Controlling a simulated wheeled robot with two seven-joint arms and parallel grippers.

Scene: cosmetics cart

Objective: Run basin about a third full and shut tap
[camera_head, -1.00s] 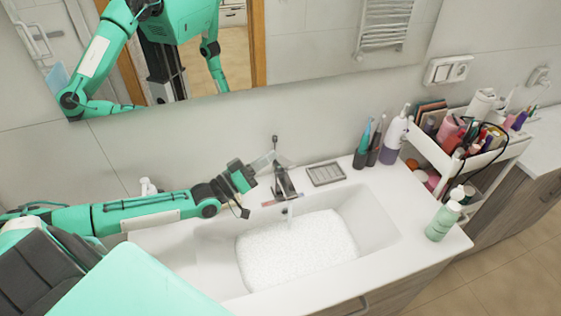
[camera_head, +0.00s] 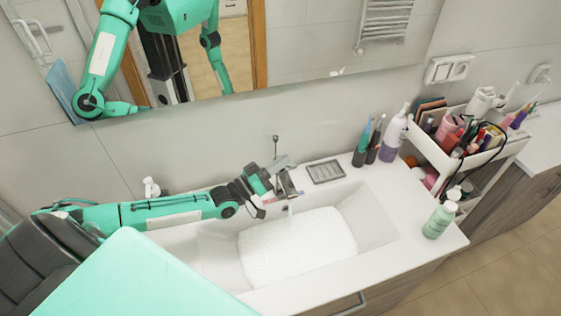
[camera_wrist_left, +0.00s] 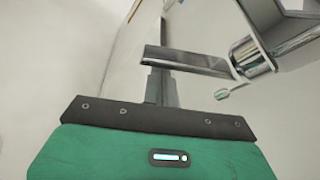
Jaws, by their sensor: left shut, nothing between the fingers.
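The chrome tap (camera_head: 287,184) stands behind the white basin (camera_head: 378,222), partly hidden by my left gripper (camera_head: 279,168). A thin stream runs from the spout. A white, speckled water surface (camera_head: 298,246) covers much of the basin floor; its depth is hard to judge. My left gripper is shut and empty, close against the left side of the tap. In the left wrist view the gripper's grey fingers (camera_wrist_left: 180,62) are beside chrome tap parts (camera_wrist_left: 252,56); contact is unclear. My right gripper is not in view.
A soap dish (camera_head: 326,171), brush cups (camera_head: 365,148) and a purple-white bottle (camera_head: 394,134) stand right of the tap. A green pump bottle (camera_head: 440,216) stands at the counter's right corner. A filled cart (camera_head: 452,160) is beyond. The mirror (camera_head: 300,60) hangs behind.

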